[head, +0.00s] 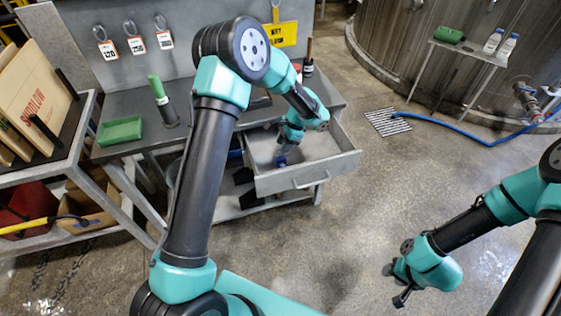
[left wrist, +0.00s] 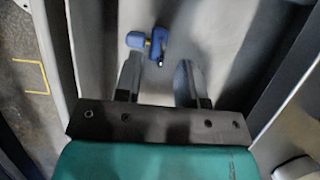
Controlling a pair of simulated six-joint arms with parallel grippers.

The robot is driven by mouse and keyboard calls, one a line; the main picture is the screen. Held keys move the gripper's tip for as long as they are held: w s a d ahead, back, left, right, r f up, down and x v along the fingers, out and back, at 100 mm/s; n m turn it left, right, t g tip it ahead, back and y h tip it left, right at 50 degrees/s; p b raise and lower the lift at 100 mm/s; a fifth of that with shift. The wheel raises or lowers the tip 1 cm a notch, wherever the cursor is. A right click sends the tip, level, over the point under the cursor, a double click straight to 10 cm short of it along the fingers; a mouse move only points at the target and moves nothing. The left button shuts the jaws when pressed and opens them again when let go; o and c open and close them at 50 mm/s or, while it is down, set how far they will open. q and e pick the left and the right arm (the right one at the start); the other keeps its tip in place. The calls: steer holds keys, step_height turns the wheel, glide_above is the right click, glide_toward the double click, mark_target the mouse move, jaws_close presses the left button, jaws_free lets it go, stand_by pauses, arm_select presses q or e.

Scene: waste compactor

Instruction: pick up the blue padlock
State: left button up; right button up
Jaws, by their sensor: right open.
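The blue padlock (left wrist: 158,44) lies on the light grey floor of the open drawer. In the left wrist view it sits just beyond my fingertips, nearer the middle of the gap. A second blue piece (left wrist: 135,40) is beside it, with a small yellowish bit between; I cannot tell whether it is part of the padlock. My left gripper (left wrist: 158,75) is open and empty, pointing down into the drawer (head: 322,170). In the head view only a small blue patch (head: 281,160) shows below my left gripper (head: 283,152). My right gripper (head: 396,285) is open, low above the floor.
The drawer walls close in around my left gripper. The workbench (head: 190,133) holds a green tray (head: 120,131) and a green-topped bottle (head: 160,98). A shelf with cardboard (head: 38,90) stands at left.

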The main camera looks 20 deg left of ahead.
mark_target(279, 158)
arm_select(q)
steer(key=shift+x, duration=2.6)
jaws_close()
